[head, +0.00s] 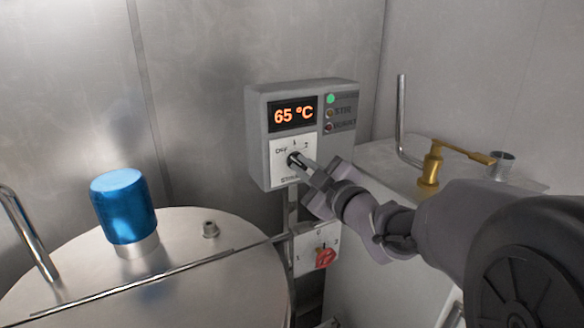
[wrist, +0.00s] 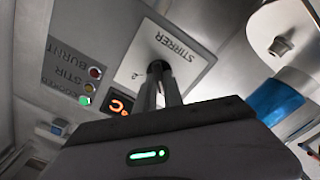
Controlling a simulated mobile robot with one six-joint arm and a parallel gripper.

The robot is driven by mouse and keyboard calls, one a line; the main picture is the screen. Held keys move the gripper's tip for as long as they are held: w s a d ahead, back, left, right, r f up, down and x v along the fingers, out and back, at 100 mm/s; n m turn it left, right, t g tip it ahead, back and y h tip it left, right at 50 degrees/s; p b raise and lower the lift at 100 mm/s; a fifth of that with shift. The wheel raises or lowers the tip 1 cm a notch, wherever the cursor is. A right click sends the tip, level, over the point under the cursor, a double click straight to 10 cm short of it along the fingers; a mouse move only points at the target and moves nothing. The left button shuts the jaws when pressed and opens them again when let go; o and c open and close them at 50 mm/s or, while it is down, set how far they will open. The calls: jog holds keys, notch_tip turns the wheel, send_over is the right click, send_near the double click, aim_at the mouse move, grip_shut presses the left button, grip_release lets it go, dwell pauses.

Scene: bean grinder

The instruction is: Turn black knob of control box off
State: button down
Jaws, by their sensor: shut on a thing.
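The grey control box (head: 257,142) hangs at the back wall, with an orange display (head: 293,114) reading 65 °C and a lit green lamp (head: 330,99). Its black knob (head: 293,158) sits on a white plate (head: 283,172) marked OFF, 1, 2 and STIRRER. My gripper (head: 304,164) reaches in from the right, its fingers shut on the black knob. In the wrist view the fingers (wrist: 162,88) meet the knob (wrist: 158,67) below the STIRRER label. The fingers hide part of the knob, so I cannot tell clearly which mark it points to.
A round metal vessel (head: 190,270) with a blue cap (head: 124,206) stands at the left. A red knob (head: 325,257) on a white plate (head: 305,245) sits below the box. A brass valve (head: 432,165) and an upright pipe (head: 401,115) stand at the right. A thin metal rod crosses in front.

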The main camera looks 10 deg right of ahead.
jog(key=c, duration=1.5)
grip_release()
jog(key=shift+o, duration=0.2)
jog(key=v, duration=1.7)
jog(key=shift+s, duration=0.2)
